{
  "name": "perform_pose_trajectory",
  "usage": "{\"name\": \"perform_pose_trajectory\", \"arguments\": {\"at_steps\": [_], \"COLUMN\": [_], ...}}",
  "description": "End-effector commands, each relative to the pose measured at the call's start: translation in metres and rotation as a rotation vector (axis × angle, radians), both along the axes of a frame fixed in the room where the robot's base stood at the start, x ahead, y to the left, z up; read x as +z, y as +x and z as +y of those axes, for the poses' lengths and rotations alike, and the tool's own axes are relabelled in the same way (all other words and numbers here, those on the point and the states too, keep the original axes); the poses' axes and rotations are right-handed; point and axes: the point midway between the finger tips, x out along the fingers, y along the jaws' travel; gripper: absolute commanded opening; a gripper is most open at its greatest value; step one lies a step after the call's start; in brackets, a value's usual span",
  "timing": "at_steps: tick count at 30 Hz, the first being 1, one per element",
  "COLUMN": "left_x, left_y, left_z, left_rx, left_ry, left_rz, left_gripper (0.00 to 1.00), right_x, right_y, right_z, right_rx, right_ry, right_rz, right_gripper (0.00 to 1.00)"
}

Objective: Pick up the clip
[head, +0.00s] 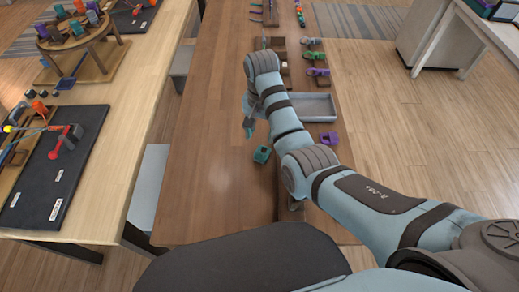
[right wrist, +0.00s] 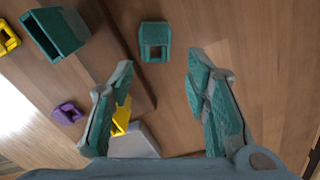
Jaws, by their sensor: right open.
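A small teal clip-like block (right wrist: 155,42) with a square opening lies on the brown wood surface in the right wrist view. It shows just beyond the gap between my right fingertips, apart from both. A teal clip-like piece also shows in the head view (head: 262,154), right of the hand; I cannot tell if it is the same one. My right gripper (right wrist: 160,64) is open and empty, fingers wide apart. In the head view the right gripper (head: 249,128) hangs over the brown table, partly hidden by its own wrist. My left gripper is not in view.
A larger hollow teal box (right wrist: 55,32), a purple piece (right wrist: 68,113) and a yellow piece (right wrist: 122,116) show around the hand. A grey tray (head: 325,107) stands right of my wrist. Several coloured clips on stands, including a purple one (head: 318,72), line the table's right edge.

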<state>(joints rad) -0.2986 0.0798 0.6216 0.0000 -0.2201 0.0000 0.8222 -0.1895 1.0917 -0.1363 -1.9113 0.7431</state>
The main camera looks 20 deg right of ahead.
Motion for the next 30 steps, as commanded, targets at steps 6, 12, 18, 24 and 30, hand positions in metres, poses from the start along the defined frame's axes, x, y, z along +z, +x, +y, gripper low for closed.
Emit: {"name": "perform_pose_trajectory", "arguments": {"at_steps": [6, 12, 18, 24, 30], "left_x": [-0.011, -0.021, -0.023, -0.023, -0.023], "left_y": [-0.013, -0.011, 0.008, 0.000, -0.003], "left_z": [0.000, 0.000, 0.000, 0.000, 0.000], "left_rx": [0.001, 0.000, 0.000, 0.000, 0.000], "left_ry": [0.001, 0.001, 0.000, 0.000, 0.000], "left_rz": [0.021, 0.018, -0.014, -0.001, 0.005], "left_gripper": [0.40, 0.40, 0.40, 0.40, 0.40], "right_x": [-0.044, -0.083, -0.095, -0.094, -0.094], "right_y": [0.005, 0.003, 0.003, 0.003, 0.003], "right_z": [-0.001, -0.001, -0.001, -0.001, -0.001], "right_rx": [0.000, 0.000, 0.000, 0.000, 0.000], "right_ry": [-0.001, -0.002, -0.001, -0.001, -0.001], "right_rz": [0.008, 0.011, 0.008, 0.008, 0.008], "right_gripper": [0.43, 0.43, 0.43, 0.27, 0.24]}}
